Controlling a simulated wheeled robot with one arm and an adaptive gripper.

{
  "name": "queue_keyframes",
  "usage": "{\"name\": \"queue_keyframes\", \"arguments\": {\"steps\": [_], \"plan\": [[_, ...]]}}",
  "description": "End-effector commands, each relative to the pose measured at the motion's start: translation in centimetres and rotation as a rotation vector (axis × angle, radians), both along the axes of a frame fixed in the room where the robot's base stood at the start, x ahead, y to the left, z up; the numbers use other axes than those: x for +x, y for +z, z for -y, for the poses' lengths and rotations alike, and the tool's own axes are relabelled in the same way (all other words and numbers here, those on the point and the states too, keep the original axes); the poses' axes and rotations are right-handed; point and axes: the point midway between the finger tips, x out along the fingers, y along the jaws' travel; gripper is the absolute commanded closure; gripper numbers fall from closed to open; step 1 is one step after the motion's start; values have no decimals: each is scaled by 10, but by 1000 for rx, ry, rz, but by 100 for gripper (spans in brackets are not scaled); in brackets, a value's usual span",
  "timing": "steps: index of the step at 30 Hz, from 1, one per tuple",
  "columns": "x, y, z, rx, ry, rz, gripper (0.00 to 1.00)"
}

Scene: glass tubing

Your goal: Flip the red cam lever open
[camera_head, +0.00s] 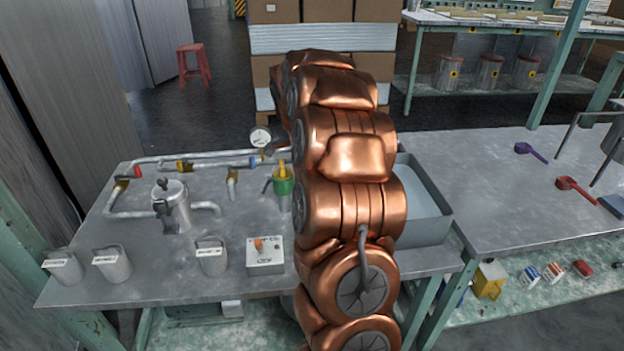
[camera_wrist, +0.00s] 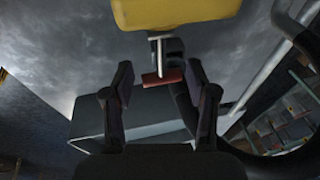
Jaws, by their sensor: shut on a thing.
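A short red bar (camera_wrist: 163,77), which looks like the red cam lever, lies between my fingertips in the wrist view. It sits below a yellow block (camera_wrist: 175,12), with a thin pale pin between them. My gripper (camera_wrist: 160,80) is shut on the red bar, its two dark fingers on either side. A small gap seems to show at the left finger, and the contact itself is not clear. In the head view my copper arm hides the gripper and this lever. Red pieces (camera_head: 137,171) sit on the pipework at the left, apart from my arm.
A grey tray (camera_head: 437,231) stands right of my arm. A metal pot (camera_head: 181,209), several labelled cups, a switch box (camera_head: 265,254) and a green vessel with yellow top (camera_head: 283,187) stand on the left table. A gauge (camera_head: 260,137) rises behind.

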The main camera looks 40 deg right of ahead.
Motion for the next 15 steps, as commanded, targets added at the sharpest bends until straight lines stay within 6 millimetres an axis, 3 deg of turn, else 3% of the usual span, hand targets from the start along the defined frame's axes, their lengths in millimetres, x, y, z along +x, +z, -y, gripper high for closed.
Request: {"name": "queue_keyframes", "arguments": {"steps": [12, 13, 15], "plan": [[5, 6, 4, -27, 5, 8, 77], [5, 6, 4, -27, 5, 8, 41], [5, 6, 3, -26, 5, 7, 34]]}}
